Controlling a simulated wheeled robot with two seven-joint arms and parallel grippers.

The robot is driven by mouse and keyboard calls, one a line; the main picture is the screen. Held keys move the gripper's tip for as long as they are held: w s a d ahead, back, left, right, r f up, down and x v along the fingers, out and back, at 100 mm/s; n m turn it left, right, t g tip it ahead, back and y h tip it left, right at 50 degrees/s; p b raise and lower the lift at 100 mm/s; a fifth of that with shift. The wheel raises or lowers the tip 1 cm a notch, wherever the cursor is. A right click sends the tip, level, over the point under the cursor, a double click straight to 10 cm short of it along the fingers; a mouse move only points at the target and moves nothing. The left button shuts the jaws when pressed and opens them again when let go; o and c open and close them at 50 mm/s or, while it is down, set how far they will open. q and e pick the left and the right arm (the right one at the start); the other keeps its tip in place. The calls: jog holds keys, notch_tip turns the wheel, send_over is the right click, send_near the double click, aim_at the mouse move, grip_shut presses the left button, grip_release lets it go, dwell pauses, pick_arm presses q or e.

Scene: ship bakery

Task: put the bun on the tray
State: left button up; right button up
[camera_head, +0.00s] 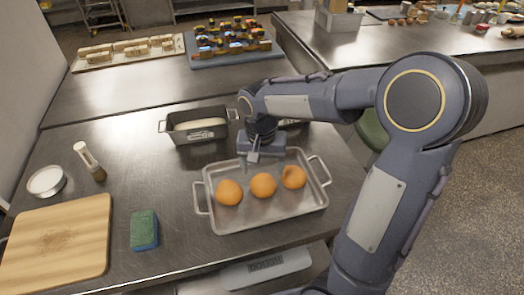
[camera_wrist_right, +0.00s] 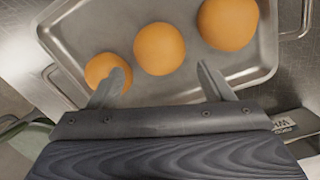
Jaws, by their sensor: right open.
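The silver tray (camera_head: 265,212) with two side handles lies on the steel counter and also shows in the right wrist view (camera_wrist_right: 85,32). Three round orange-brown buns rest in it in a row: a left bun (camera_head: 229,192), a middle bun (camera_head: 263,185) and a right bun (camera_head: 293,177). My right gripper (camera_head: 250,160) is over the tray's far edge, behind the buns. In the right wrist view its fingers (camera_wrist_right: 161,76) are spread with nothing between them. One finger overlaps a bun in that picture; touching cannot be told. My left gripper is out of view.
A dark loaf tin with pale dough (camera_head: 200,125) stands behind the tray. A wooden board (camera_head: 60,240), a green-blue sponge (camera_head: 144,230), a brush (camera_head: 90,160) and a white bowl (camera_head: 46,181) lie to the left. Bare counter lies between sponge and tray.

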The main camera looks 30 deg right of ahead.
aim_at(262, 178)
notch_tip(262, 178, up, 6)
jog(key=s+a+n+t+y, duration=0.2)
jog(key=s+t, duration=0.1)
jog(key=s, duration=0.5)
jog(key=s+a+n+t+y, duration=0.2)
jog(key=s+n, duration=0.1)
jog(key=s, duration=0.6)
jog(key=shift+s+a+f+t, duration=0.15)
jog(key=shift+f+t, duration=0.2)
jog(key=shift+t, duration=0.05)
